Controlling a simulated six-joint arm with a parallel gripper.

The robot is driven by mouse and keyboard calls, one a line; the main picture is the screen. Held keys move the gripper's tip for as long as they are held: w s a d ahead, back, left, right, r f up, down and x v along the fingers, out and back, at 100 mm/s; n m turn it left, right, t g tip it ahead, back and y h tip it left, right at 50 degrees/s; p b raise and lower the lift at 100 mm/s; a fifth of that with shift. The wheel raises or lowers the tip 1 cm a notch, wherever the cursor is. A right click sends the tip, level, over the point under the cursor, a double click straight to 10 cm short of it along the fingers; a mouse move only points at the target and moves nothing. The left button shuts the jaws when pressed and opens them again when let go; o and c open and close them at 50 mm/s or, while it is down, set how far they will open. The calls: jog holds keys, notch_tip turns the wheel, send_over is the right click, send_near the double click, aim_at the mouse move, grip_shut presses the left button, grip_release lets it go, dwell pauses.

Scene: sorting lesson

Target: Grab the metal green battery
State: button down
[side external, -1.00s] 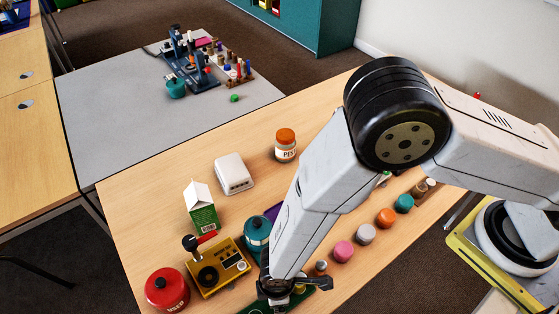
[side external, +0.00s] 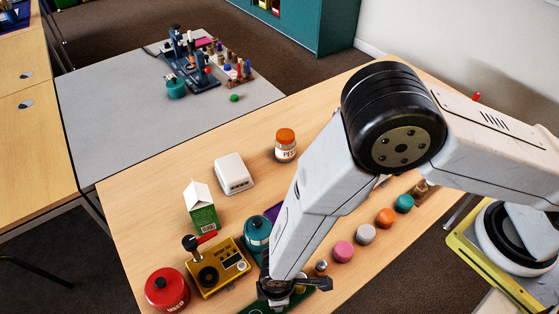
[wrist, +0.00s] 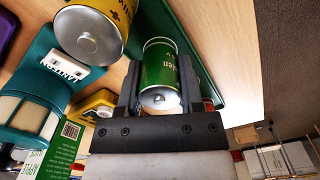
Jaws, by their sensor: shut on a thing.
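The green metal battery (wrist: 160,68) shows in the wrist view between the two fingers of my gripper (wrist: 158,92), with its silver end toward the camera. The fingers are shut on its sides. It lies over a dark green tray (wrist: 192,45); I cannot tell whether it touches the tray. In the side view my gripper (side external: 290,287) is low at the front edge of the table, and my arm hides the battery there.
A yellow can-shaped battery (wrist: 92,35) is close left of my gripper. A teal lantern (side external: 257,232), yellow joystick box (side external: 222,270), red tin (side external: 166,288) and green carton (side external: 201,210) stand left. Coloured round pieces (side external: 343,251) line the right edge.

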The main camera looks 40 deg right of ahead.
jog(key=shift+r, duration=0.1)
jog(key=shift+r, duration=1.05)
jog(key=s+d+r, duration=0.9)
jog(key=s+r, duration=0.1)
jog(key=shift+d+r, duration=0.35)
dwell(0.7)
